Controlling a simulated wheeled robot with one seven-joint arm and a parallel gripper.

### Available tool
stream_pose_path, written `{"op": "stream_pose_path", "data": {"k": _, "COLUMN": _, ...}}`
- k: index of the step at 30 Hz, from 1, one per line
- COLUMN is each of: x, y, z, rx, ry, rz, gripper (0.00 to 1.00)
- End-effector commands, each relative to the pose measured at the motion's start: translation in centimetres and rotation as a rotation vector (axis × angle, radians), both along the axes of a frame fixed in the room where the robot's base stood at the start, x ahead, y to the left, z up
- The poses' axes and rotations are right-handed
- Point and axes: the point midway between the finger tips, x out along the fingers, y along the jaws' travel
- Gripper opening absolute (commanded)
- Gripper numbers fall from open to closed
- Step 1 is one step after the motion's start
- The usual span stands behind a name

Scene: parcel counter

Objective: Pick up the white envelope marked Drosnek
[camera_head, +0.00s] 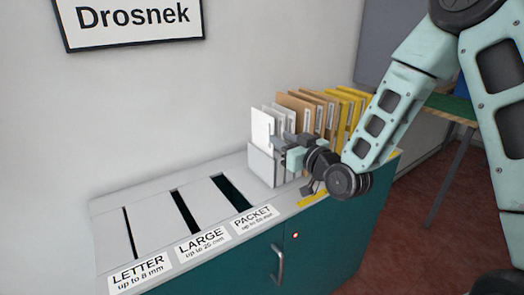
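Several white envelopes (262,127) stand upright at the left end of a row in a pale rack (261,165) on the counter. No name is readable on them at this size. My gripper (277,144) reaches in from the right, at the front of the white envelopes, and overlaps their right edges in the view. Its fingers are small and partly hidden against the envelopes and rack. I cannot tell whether they touch or grip one. A framed sign (132,20) on the wall reads Drosnek.
Brown envelopes (292,103) and yellow envelopes (357,97) stand behind and right of the white ones. The teal counter (225,267) has slots labelled LETTER, LARGE and PACKET on its left. A green-topped table (452,106) stands at the right.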

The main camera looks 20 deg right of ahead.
Motion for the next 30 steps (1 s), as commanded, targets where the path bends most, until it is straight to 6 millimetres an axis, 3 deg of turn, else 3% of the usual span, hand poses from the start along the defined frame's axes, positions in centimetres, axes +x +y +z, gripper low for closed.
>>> {"op": "stream_pose_path", "data": {"k": 3, "x": 1.9, "y": 0.6, "z": 0.2, "rx": 0.001, "ry": -0.001, "rz": 0.0, "gripper": 0.28}}
{"op": "stream_pose_path", "data": {"k": 11, "x": 3.7, "y": 1.3, "z": 0.2, "rx": 0.0, "ry": 0.0, "rz": 0.0, "gripper": 0.28}}
{"op": "stream_pose_path", "data": {"k": 21, "x": 7.8, "y": 3.0, "z": 0.5, "rx": 0.0, "ry": -0.001, "rz": 0.0, "gripper": 0.28}}
{"op": "stream_pose_path", "data": {"k": 30, "x": 8.2, "y": 3.1, "z": 0.4, "rx": 0.0, "ry": 0.0, "rz": 0.0, "gripper": 0.25}}
